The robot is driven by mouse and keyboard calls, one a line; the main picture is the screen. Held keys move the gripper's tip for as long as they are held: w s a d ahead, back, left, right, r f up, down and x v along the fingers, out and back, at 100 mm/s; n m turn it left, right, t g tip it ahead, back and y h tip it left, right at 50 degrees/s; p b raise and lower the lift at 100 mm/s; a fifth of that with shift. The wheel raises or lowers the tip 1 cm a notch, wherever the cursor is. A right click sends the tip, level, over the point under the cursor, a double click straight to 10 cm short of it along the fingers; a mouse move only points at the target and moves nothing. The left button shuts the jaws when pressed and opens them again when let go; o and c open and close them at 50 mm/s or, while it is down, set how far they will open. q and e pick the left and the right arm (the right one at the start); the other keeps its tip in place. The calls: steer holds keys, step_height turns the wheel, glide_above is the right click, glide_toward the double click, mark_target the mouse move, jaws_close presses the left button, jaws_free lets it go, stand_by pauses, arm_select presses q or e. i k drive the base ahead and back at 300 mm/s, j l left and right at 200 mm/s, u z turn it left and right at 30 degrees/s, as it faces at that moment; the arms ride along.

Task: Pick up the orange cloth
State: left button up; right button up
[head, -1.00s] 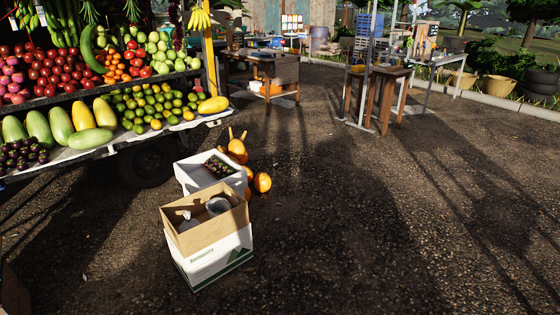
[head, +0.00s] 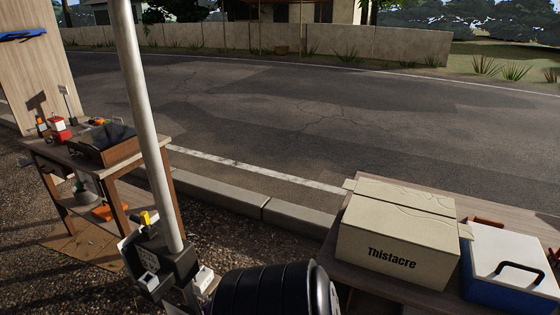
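No orange cloth can be made out for certain in the head view. A small orange item (head: 108,211) lies on the lower shelf of the wooden table (head: 136,155) at the left; it is too small to tell whether it is cloth. Neither of my grippers is in view.
A metal pole (head: 145,110) rises in front of the left table, with a grey box-like unit (head: 178,262) at its foot. A black ribbed barrel (head: 262,293) stands at bottom centre. A cardboard box (head: 396,240) and a blue-white cooler (head: 508,268) sit at right. The road (head: 300,110) is clear.

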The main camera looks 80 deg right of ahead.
mark_target(478, 219)
steer(key=z, duration=4.2)
steer(key=k+l+u, duration=0.2)
steer(key=l, duration=0.15)
steer(key=l+u, duration=0.25)
steer(key=l, duration=0.15)
